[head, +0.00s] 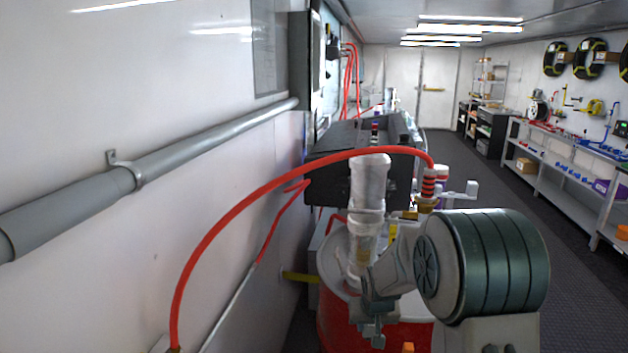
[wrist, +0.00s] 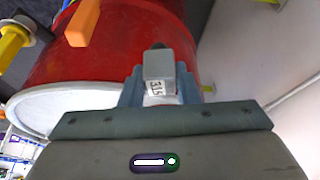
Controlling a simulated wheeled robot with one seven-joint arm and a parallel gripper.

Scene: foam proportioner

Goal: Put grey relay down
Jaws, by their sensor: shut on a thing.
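The grey relay (wrist: 158,62) is a small grey block with a white printed label facing the wrist camera. It sits between the fingers of my gripper (wrist: 160,88), which is shut on it. In the head view my gripper (head: 372,322) is low in front of a red drum; I cannot make out the relay there. The red drum (wrist: 120,45) fills much of the wrist view behind the relay. It also shows in the head view (head: 332,318), partly hidden by my arm. I cannot tell whether the relay touches anything besides the fingers.
A red hose (head: 235,205) arches across the front. A yellow bar (head: 300,277) is left of the drum. An orange piece (wrist: 82,22) is near the drum in the wrist view. The aisle floor (head: 470,165) is clear.

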